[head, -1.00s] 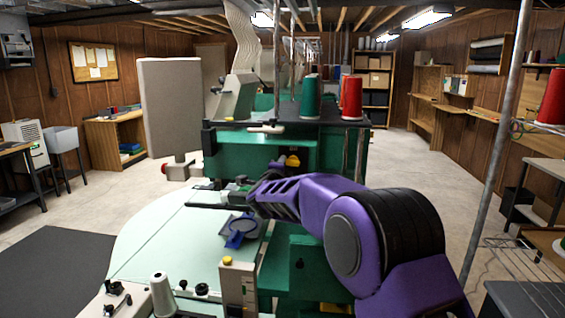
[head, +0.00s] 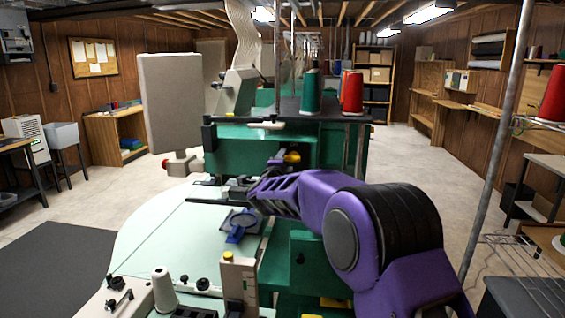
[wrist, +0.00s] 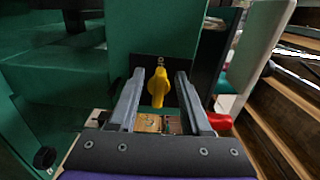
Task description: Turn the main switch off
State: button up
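The main switch, a yellow rotary knob (wrist: 158,87), sits on a green panel in the wrist view, with a small mark above it. My gripper (wrist: 159,82) is open, with its two grey fingers on either side of the knob in the picture and gaps on both sides. I cannot tell how deep the fingertips reach along it. In the head view my gripper's fingertips are hard to make out past the purple arm. A yellow piece (head: 291,157) shows there on the green machine; I cannot tell if it is the same knob.
A pale table (head: 165,235) with a blue hoop (head: 238,228) lies left of my arm. A grey panel (head: 172,105) stands behind it. A red part (wrist: 220,122) is right of my fingers. A metal pole (head: 498,140) stands at the right.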

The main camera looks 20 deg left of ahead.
jog(key=b+v, duration=0.2)
jog(key=v, duration=1.5)
jog(key=shift+s+b, duration=0.2)
jog(key=shift+b, duration=0.15)
